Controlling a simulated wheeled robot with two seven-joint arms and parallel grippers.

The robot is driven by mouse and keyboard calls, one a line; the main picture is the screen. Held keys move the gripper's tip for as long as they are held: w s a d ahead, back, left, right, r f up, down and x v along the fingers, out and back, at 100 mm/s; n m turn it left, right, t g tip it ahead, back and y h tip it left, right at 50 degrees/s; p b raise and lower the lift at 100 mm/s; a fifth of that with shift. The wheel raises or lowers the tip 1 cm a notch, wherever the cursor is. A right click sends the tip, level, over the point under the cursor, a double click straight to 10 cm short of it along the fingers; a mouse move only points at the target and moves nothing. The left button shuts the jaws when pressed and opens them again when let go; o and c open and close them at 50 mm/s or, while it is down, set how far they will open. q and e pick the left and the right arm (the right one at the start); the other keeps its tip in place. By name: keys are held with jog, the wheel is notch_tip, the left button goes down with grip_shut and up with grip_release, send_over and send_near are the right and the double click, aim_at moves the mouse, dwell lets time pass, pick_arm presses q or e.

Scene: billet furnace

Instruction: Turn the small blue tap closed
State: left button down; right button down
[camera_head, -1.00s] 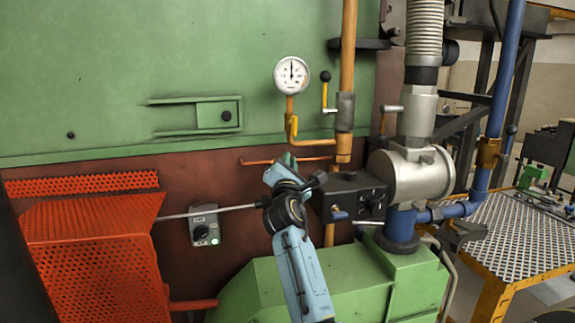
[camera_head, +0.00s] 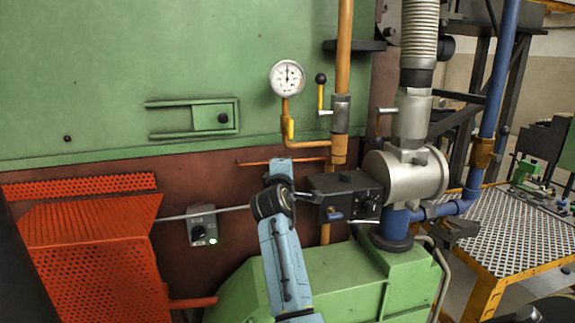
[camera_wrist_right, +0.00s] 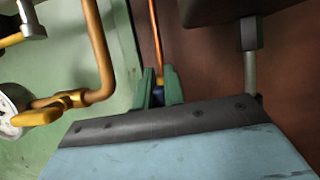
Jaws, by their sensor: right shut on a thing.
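My left gripper is not in view.
The white gauge (camera_head: 287,77) on its yellow pipe is above the gripper. A black box (camera_head: 345,194) with a blue lever and a silver cylinder (camera_head: 405,176) are close on the right. An orange perforated guard (camera_head: 90,250) is at left.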

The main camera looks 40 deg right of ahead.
jog(key=shift+f+m, duration=0.1)
jog(key=shift+m, duration=0.2)
dwell(0.4)
jog(key=c, duration=1.5)
grip_release()
jog(key=b+v, duration=0.2)
jog(key=v, duration=1.1)
jog(key=shift+s+a, duration=0.2)
